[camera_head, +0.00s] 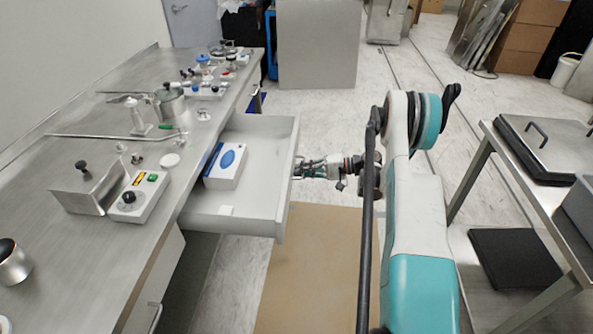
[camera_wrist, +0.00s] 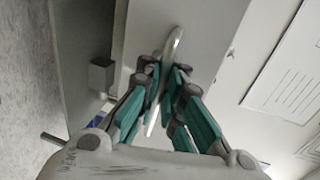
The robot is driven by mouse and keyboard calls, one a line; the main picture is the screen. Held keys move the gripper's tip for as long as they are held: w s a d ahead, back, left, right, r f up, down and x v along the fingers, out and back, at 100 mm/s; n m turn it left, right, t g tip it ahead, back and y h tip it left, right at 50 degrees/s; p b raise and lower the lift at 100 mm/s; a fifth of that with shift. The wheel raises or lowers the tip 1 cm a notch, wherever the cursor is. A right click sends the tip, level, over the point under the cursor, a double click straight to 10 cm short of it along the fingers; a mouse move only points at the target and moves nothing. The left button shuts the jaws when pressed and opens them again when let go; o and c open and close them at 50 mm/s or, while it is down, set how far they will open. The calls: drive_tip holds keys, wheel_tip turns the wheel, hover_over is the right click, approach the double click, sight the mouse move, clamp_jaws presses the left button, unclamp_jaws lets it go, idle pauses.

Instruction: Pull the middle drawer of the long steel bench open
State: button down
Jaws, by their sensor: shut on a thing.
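The long steel bench (camera_head: 185,215) runs along the left of the head view. Its middle drawer (camera_head: 246,133), light grey and open-topped, stands well out from the bench front over the floor. A white box with a blue oval (camera_head: 225,168) and a small white piece (camera_head: 226,211) lie in it. My gripper (camera_head: 303,170) is at the outer side of the drawer front. In the wrist view my gripper (camera_wrist: 168,78) has its teal fingers closed around the metal bar handle (camera_wrist: 174,46) of the drawer. The handle is hidden in the head view.
A control box (camera_head: 138,197), a metal pot (camera_head: 170,103) and several small parts stand on the bench top. A brown mat (camera_head: 312,262) lies on the floor below the drawer. A steel table (camera_head: 525,150) stands at the right, beyond my arm. Open floor lies behind.

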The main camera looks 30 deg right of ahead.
drive_tip(key=c, duration=2)
unclamp_jaws()
drive_tip(key=shift+c, duration=0.2)
drive_tip(key=v, duration=1.2)
